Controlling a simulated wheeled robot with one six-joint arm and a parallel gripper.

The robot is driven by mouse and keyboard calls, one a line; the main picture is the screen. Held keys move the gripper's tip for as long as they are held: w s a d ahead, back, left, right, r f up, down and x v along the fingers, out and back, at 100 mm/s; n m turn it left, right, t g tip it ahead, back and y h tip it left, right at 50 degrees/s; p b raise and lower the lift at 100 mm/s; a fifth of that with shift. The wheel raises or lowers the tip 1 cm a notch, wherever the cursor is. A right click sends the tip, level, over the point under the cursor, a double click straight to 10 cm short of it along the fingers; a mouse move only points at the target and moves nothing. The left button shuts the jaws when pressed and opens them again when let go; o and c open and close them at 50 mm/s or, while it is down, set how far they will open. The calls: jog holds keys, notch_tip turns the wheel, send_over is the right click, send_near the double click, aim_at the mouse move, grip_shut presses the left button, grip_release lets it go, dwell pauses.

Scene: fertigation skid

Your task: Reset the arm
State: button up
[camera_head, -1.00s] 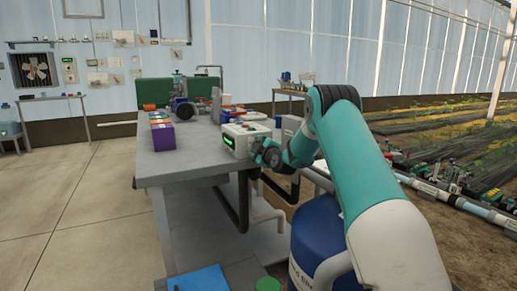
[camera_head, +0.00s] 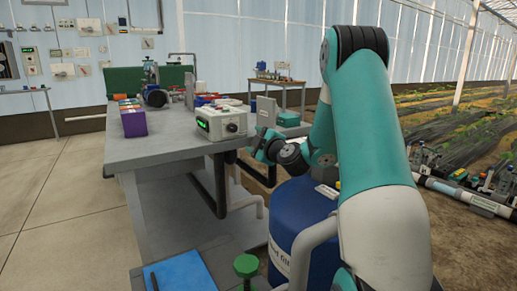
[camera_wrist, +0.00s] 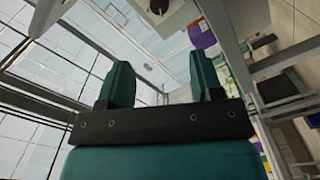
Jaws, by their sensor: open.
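My teal arm rises on the right in the head view and bends down to my gripper (camera_head: 262,146), which is just right of a white control box (camera_head: 222,123), with a small gap between them. The box has a green display and a dark knob and sits at the right edge of the grey bench (camera_head: 165,151). In the wrist view, my gripper (camera_wrist: 161,82) has its two teal fingers spread apart with nothing between them. A white box with a dark knob shows beyond the fingers at the top of that tilted view.
A blue drum (camera_head: 300,215) and a green-capped pipe (camera_head: 246,266) stand close below my arm. A purple box (camera_head: 133,123) and pump parts sit on the bench. A side table (camera_head: 277,88) is behind. Open floor (camera_head: 55,205) lies to the left.

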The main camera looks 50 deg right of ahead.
jog(key=shift+s+a, duration=0.15)
jog(key=shift+s, duration=0.45)
jog(key=shift+a, duration=0.1)
